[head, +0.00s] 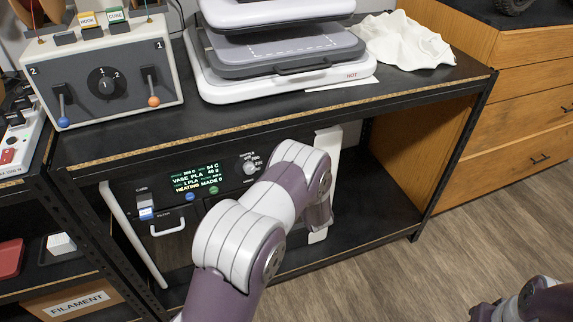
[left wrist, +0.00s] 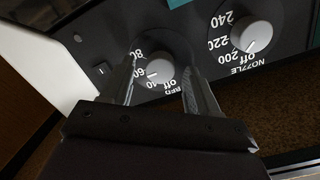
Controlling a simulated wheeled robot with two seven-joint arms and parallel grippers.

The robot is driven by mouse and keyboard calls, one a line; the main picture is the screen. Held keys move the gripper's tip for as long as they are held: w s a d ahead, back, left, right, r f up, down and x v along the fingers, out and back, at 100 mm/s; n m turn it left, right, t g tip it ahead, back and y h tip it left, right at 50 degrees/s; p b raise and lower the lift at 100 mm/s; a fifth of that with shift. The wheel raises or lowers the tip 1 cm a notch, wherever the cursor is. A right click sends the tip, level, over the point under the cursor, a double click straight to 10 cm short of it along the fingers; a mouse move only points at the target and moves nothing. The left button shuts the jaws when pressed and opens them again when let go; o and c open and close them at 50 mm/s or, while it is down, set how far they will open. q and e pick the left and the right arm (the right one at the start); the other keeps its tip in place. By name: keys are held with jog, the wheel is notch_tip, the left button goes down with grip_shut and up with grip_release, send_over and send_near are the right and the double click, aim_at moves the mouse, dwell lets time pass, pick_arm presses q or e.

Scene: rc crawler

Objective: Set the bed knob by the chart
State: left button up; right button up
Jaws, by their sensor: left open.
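The bed knob (left wrist: 160,69) is a grey round dial on the dark printer panel, with the label BED and marks including off, 60 and 80. Its pointer mark faces the lower left in the left wrist view, near the low numbers; the exact setting is too small to tell. My left gripper (left wrist: 160,82) is open, its two fingers on either side of the knob; contact cannot be told. In the head view my left arm hides the bed knob and my left gripper. No chart is clearly identifiable. My right gripper is not in view.
The nozzle knob (left wrist: 250,35) is beside the bed knob; it also shows in the head view (head: 250,167). The printer's lit display (head: 195,178) is left of it. The printer sits under a black shelf (head: 290,117) carrying a control box (head: 105,75) and a press (head: 285,60).

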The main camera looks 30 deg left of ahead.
pick_arm(q)
jog(key=p+v, duration=0.1)
jog(key=v, duration=1.1)
jog(key=shift+s+d+p, duration=0.2)
jog(key=shift+s+p, duration=0.05)
jog(key=shift+p, duration=0.05)
